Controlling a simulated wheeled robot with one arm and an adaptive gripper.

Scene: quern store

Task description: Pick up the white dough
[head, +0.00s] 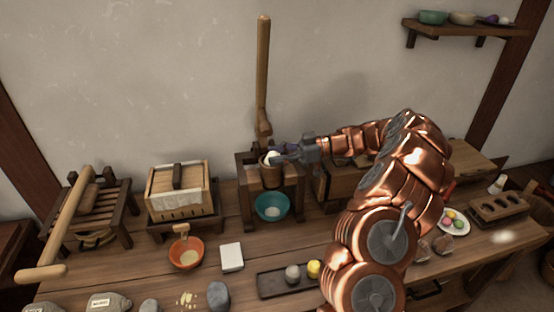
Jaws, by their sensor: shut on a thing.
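My gripper (278,157) is at the left end of my copper arm, over the wooden stand near the back of the table. It is shut on a small white lump, which looks like the white dough (271,156). The dough is at the mouth of a wooden cup (270,177) in the stand. I cannot tell if the dough touches the cup. The gripper fingers hide part of the dough.
A teal bowl (272,207) is below the cup. A dark tray (268,287) holds a grey ball (293,273) and a yellow ball (314,269). An orange bowl (187,255) and white block (231,257) lie left. A long upright handle (263,70) rises behind the stand.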

